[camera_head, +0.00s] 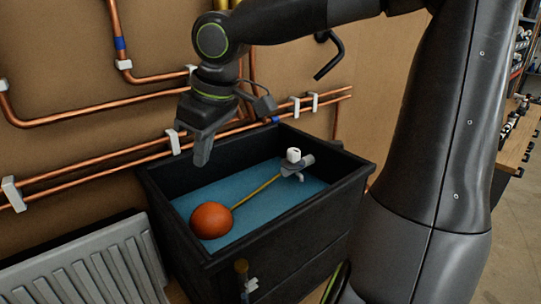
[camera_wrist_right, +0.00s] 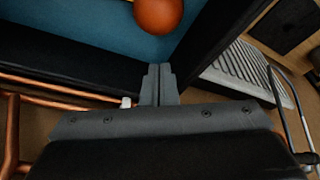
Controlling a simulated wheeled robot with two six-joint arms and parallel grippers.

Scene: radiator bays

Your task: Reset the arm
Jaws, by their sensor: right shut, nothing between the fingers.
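My right gripper (camera_head: 201,150) points down above the back left rim of the black tank, near the copper pipes. It is shut and empty; its closed fingers also show in the right wrist view (camera_wrist_right: 159,85). The dark arm reaches it from the upper right in the head view. My left gripper does not show in either view.
The open black tank (camera_head: 215,268) holds blue water (camera_head: 262,208), an orange float ball (camera_head: 211,220) on a brass rod and a valve with a white cap (camera_head: 293,155). Copper pipes (camera_head: 90,165) run along the wall. A white radiator (camera_head: 85,268) stands left of the tank.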

